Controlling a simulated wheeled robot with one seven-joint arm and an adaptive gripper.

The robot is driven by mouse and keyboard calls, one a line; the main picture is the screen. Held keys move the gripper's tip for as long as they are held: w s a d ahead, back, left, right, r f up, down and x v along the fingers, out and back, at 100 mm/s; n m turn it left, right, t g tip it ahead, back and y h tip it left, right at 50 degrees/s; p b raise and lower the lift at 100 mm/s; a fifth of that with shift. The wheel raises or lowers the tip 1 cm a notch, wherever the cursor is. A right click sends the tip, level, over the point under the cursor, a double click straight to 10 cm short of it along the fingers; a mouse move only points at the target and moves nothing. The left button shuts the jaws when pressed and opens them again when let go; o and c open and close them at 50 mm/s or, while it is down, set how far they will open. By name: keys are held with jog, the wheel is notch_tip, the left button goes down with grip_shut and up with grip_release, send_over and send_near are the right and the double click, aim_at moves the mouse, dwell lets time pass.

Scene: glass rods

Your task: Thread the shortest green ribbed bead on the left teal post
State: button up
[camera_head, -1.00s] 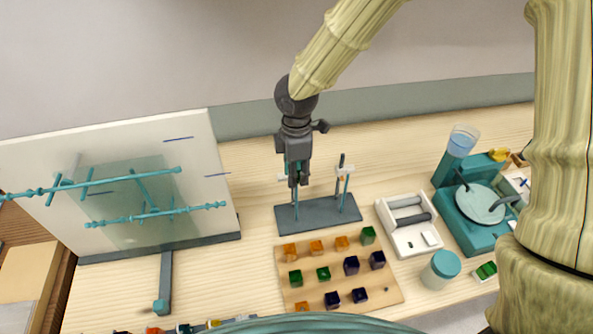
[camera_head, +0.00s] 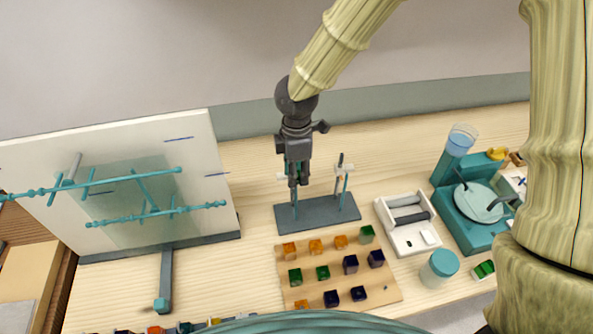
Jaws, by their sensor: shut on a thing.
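My gripper (camera_head: 297,183) points down over the left teal post (camera_head: 295,212) of the grey two-post stand (camera_head: 318,213). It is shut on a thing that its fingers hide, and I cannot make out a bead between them. The lower part of the left post shows below the fingertips. The right teal post (camera_head: 345,186) stands beside it with a white piece near its top. Green beads (camera_head: 367,234) sit on the wooden board (camera_head: 385,295) in front, with another green one (camera_head: 295,277) at its left and one (camera_head: 322,272) near its middle.
Orange and dark purple beads (camera_head: 350,264) share the board. A white tray with grey rollers (camera_head: 410,222), a teal-lidded jar (camera_head: 440,267) and a teal machine (camera_head: 475,210) stand right. A white panel with teal rods (camera_head: 190,150) stands left.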

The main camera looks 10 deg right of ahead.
jog(key=shift+f, duration=0.25)
notch_tip(320, 180, down, 8)
jog(key=b, duration=0.4)
dwell(1.9)
dwell(0.3)
jog(key=o, duration=1)
jog(key=shift+r, duration=0.2)
notch_tip(320, 180, up, 12)
jog(key=shift+s+f, duration=0.1)
jog(key=shift+f, duration=0.05)
